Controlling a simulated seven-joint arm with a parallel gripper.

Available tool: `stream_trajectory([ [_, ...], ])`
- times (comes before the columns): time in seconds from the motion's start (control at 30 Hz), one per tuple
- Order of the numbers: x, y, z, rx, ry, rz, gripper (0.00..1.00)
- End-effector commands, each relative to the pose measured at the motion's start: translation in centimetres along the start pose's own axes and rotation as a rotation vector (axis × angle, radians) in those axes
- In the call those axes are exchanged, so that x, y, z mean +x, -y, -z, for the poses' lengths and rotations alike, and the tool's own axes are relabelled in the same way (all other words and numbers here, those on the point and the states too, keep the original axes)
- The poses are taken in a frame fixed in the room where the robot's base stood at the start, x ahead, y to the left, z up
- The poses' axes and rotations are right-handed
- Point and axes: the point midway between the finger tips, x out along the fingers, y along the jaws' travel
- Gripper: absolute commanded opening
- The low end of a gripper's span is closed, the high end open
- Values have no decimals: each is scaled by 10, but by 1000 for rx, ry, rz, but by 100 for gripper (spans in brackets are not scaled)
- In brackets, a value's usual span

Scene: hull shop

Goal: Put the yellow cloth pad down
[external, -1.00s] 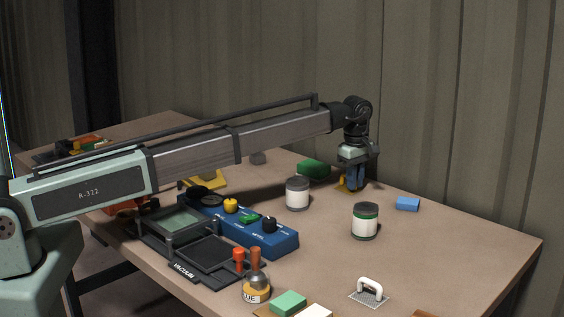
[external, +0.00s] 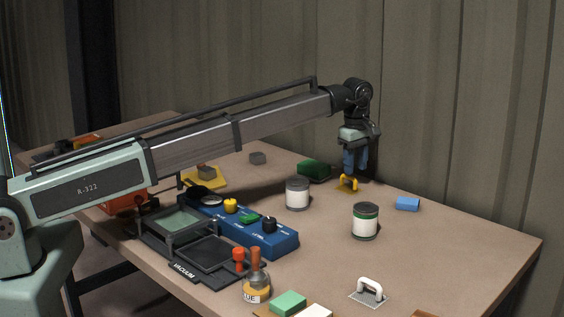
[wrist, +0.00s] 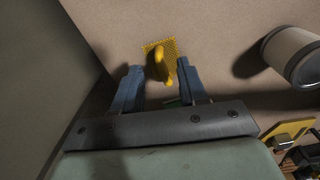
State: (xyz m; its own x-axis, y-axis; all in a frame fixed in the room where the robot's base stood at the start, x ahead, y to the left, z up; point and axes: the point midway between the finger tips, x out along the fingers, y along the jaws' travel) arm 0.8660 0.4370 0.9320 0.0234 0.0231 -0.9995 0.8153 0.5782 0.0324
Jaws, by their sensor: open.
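The yellow cloth pad (external: 348,188), a small yellow square with a yellow raised handle, lies on the table near the back wall. In the wrist view the pad (wrist: 151,47) shows just beyond and between my fingertips, its handle upright toward me. My gripper (external: 355,170) is open and empty, pointing down just above the pad and its handle. Its two blue fingers also show in the wrist view (wrist: 160,77), spread apart on either side of the handle, with nothing between them gripped.
A grey-white can (external: 297,194) stands left of the pad, and a green-banded can (external: 365,221) in front. A green block (external: 314,170) and a blue block (external: 407,204) lie nearby. A white-handled pad (external: 369,293) lies at the front. The table's right side is mostly clear.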

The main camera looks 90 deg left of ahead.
Motion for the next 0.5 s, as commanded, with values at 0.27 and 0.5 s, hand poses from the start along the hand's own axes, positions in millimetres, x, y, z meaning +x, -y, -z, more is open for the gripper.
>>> stream_trajectory([
  [0.27, -49, -1, 0, 0, 0, -1, 42],
  [0.5, -68, 0, 0, 0, 0, -1, 42],
])
